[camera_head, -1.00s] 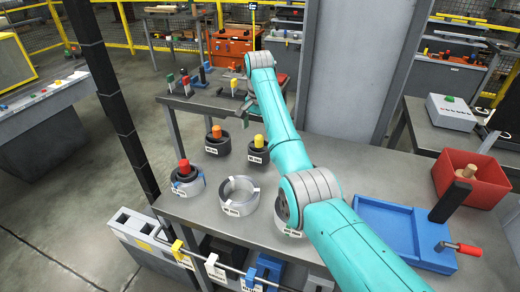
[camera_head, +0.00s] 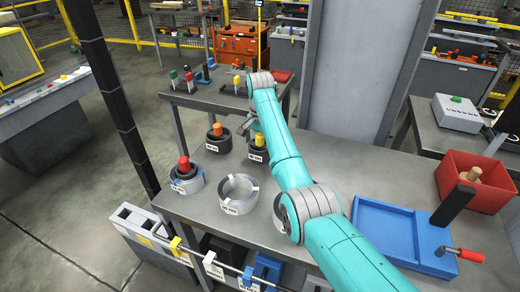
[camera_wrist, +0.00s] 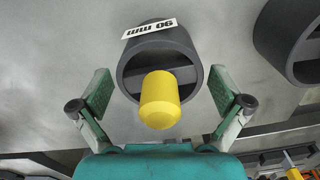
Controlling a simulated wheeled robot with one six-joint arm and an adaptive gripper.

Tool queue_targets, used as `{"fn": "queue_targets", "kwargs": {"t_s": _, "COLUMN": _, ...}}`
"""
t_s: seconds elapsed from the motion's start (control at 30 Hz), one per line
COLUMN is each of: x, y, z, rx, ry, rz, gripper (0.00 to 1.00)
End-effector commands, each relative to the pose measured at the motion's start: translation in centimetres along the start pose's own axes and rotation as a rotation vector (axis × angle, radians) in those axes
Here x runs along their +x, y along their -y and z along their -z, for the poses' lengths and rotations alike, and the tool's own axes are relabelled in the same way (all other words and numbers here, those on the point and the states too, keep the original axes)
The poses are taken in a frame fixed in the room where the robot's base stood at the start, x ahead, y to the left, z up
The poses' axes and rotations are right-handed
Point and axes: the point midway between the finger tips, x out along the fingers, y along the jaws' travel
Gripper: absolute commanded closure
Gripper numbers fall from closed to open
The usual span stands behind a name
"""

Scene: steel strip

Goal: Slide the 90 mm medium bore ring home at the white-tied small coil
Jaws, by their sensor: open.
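The dark ring with the yellow knob (camera_head: 259,153) stands on the steel table, partly beside my arm. In the wrist view this ring (camera_wrist: 154,45) reads "90 mm", and its yellow knob (camera_wrist: 160,100) points toward the camera. My gripper (camera_head: 250,125) is open close to it. In the wrist view the fingers (camera_wrist: 160,92) are spread left and right of the knob, with nothing between them gripped. A grey coil with white ties (camera_head: 239,206) sits at the front of the table, open in the middle. Another coil (camera_head: 281,215) is mostly hidden behind my arm.
A dark ring with an orange knob (camera_head: 218,145) stands left of the yellow one. A blue-tied coil (camera_head: 187,183) carries a red-knobbed ring. A blue tray (camera_head: 385,228) and a red bin (camera_head: 447,184) stand at the right. Several coloured-handled tools stand at the back.

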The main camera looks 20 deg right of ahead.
Motion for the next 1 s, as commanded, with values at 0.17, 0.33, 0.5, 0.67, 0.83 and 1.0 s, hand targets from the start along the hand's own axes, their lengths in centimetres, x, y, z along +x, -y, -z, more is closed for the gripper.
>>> {"fn": "queue_targets", "kwargs": {"t_s": 0.17, "x": 0.0, "y": 0.0, "z": 0.0, "rx": 0.000, "ry": 0.000, "rz": 0.000, "gripper": 0.40}}
{"fn": "queue_targets", "kwargs": {"t_s": 0.33, "x": -0.1, "y": 0.0, "z": 0.0, "rx": 0.000, "ry": 0.000, "rz": 0.000, "gripper": 0.56}}
{"fn": "queue_targets", "kwargs": {"t_s": 0.5, "x": -0.6, "y": 0.0, "z": 0.0, "rx": 0.000, "ry": -0.001, "rz": 0.001, "gripper": 0.56}}
{"fn": "queue_targets", "kwargs": {"t_s": 0.67, "x": -1.7, "y": 0.0, "z": 0.1, "rx": 0.000, "ry": -0.001, "rz": 0.001, "gripper": 0.56}}
{"fn": "queue_targets", "kwargs": {"t_s": 0.83, "x": -2.9, "y": 0.0, "z": 0.1, "rx": 0.000, "ry": -0.001, "rz": 0.002, "gripper": 0.56}}
{"fn": "queue_targets", "kwargs": {"t_s": 1.0, "x": -3.9, "y": 0.0, "z": 0.0, "rx": 0.000, "ry": -0.001, "rz": 0.001, "gripper": 0.56}}
